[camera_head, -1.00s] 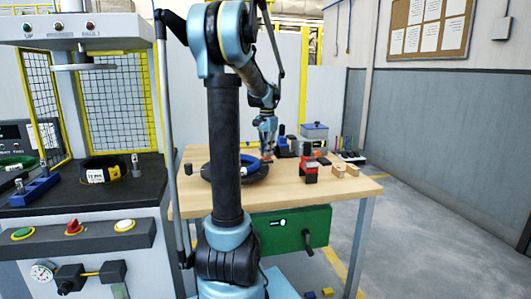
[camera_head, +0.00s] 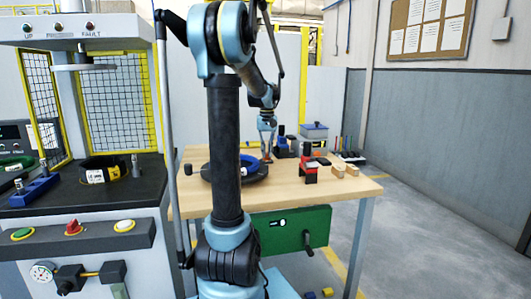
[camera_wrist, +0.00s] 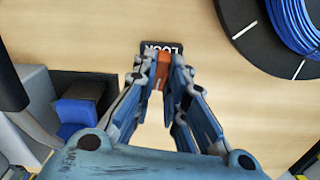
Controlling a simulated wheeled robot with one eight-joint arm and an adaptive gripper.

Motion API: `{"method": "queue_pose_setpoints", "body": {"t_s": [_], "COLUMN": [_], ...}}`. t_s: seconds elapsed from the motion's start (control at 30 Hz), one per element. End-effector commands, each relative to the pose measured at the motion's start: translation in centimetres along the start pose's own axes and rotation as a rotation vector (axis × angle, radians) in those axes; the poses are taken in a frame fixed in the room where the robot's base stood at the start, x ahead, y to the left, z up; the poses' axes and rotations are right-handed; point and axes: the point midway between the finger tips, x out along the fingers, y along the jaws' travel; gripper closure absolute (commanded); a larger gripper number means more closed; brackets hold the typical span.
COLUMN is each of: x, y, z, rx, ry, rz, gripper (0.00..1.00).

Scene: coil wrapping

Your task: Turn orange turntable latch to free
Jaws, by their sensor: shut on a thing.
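The orange latch (camera_wrist: 162,70) stands between the fingertips of my gripper (camera_wrist: 163,63) in the wrist view. My gripper is shut on it; the fingers hide its sides. A black label reading LOCK (camera_wrist: 152,48), upside down here, lies just beyond the latch. The dark turntable (camera_wrist: 245,35) is at the upper right with a blue coil (camera_wrist: 300,25) on it. In the head view my gripper (camera_head: 267,156) is low over the wooden table, beside the right edge of the turntable (camera_head: 256,174). My arm hides part of the turntable there.
A red and black device (camera_head: 309,172) and wooden blocks (camera_head: 345,170) stand right of my gripper on the table (camera_head: 288,195). A grey-blue box (camera_head: 314,131) is behind. A press station (camera_head: 90,180) stands at the left.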

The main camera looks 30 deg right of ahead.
Motion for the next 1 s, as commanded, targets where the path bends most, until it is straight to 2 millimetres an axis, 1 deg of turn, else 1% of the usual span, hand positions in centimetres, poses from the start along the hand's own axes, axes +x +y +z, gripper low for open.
{"method": "queue_pose_setpoints", "body": {"t_s": [0.1, 0.3, 0.87, 0.9, 0.97, 1.0], "x": [-0.03, -0.02, 0.01, 0.01, 0.02, 0.01], "y": [-0.15, -0.15, -0.16, -0.16, -0.16, -0.15], "z": [-0.22, -0.2, -0.15, -0.15, -0.13, -0.11], "rx": [-0.065, -0.136, -0.167, -0.167, -0.167, -0.167], "ry": [0.005, 0.004, 0.004, 0.003, 0.003, 0.003], "rz": [-0.002, -0.002, -0.002, -0.002, -0.003, -0.002], "gripper": [1.0, 1.0, 1.0, 0.85, 0.72, 0.68]}}
